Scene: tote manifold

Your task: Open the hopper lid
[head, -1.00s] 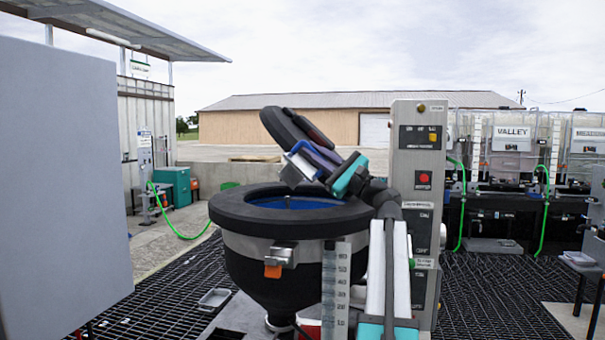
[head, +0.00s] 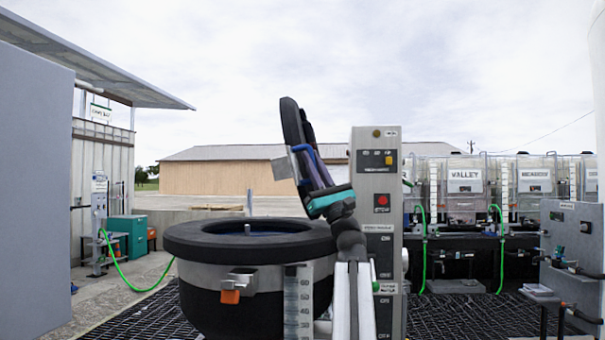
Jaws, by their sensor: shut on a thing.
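The hopper (head: 240,278) is a black bowl with a thick dark rim (head: 185,239) and a grey band with an orange-tabbed latch (head: 236,285) at its front. Its black lid (head: 290,122) stands raised nearly upright at the right side of the rim, and the bowl's mouth is uncovered. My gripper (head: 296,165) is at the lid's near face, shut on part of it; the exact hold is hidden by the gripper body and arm. My arm rises from the lower right, in front of the control post.
A grey control post (head: 376,170) with a red button stands just right of the lid. A large grey panel (head: 35,190) fills the left edge. Clear tanks (head: 465,190) with green hoses line the back right. The space above the hopper is open.

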